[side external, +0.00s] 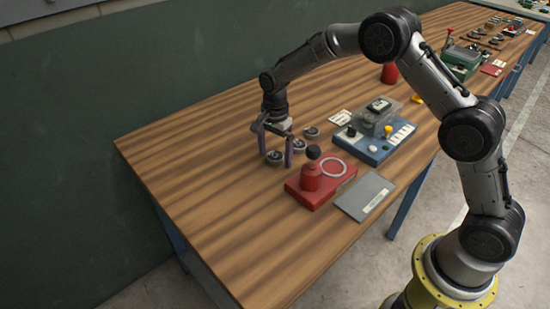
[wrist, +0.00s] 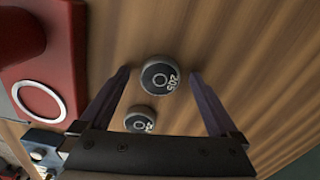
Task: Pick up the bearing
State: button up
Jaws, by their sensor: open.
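A round bearing (wrist: 159,77) with a metal rim and a dark face marked "205" lies on the wooden table, between my gripper's fingers in the wrist view. It also shows in the side view (side external: 275,158). A second, similar bearing (wrist: 140,119) lies close by, nearer the gripper's body in the wrist view; its marking is partly hidden. The side view shows further small round pieces (side external: 311,132) beside the gripper. My gripper (side external: 276,157) points down, open and empty, its fingers on either side of the "205" bearing. Whether the fingers touch it I cannot tell.
A red block (side external: 333,168) with a white ring and a red cylinder stands close to the right of the gripper. A grey plate (side external: 365,195) lies beside it. A blue device (side external: 372,147) stands behind. The table's left part is clear.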

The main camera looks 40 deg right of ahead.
aim_at(277, 155)
grip_shut()
jog(key=shift+r, duration=0.1)
jog(key=shift+r, duration=0.1)
notch_tip(277, 155, up, 10)
jog(key=s+d+r+n, duration=0.1)
jog(key=s+d+n, duration=0.2)
jog(key=n, duration=0.8)
jog(key=shift+s+r+n, duration=0.2)
jog(key=shift+s+n, duration=0.2)
jog(key=shift+s, duration=0.7)
